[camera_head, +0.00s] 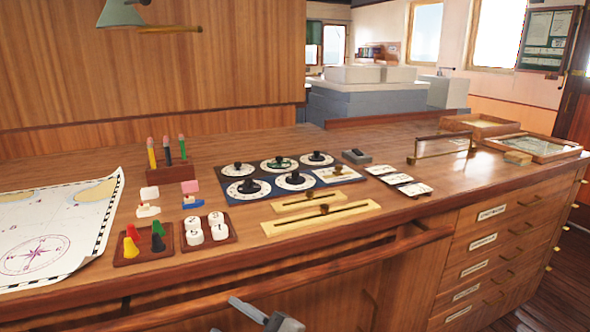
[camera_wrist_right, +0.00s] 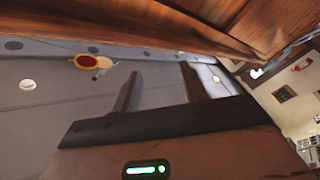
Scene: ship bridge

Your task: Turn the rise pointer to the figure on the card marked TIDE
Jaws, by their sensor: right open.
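Several round white dials with black knobs are set in dark panels on the wooden counter: back left (camera_head: 238,168), back middle (camera_head: 279,163), back right (camera_head: 316,158), front left (camera_head: 248,188) and front right (camera_head: 295,180). Their markings are too small to read, so I cannot tell which is the rise pointer. Three white cards (camera_head: 397,179) lie in a row right of the dials. Their lettering is unreadable, and I cannot pick out TIDE. My right gripper (camera_wrist_right: 158,68) is open and empty in the wrist view, apart from the dials. My left gripper is not identifiable.
Two brass slider strips (camera_head: 322,216) lie in front of the dials. Trays of coloured pieces (camera_head: 143,243) and white pieces (camera_head: 207,232), plus a chart (camera_head: 50,230), lie left. A brass-framed glass piece (camera_head: 440,148) stands right. A rail (camera_head: 350,254) runs along the front edge.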

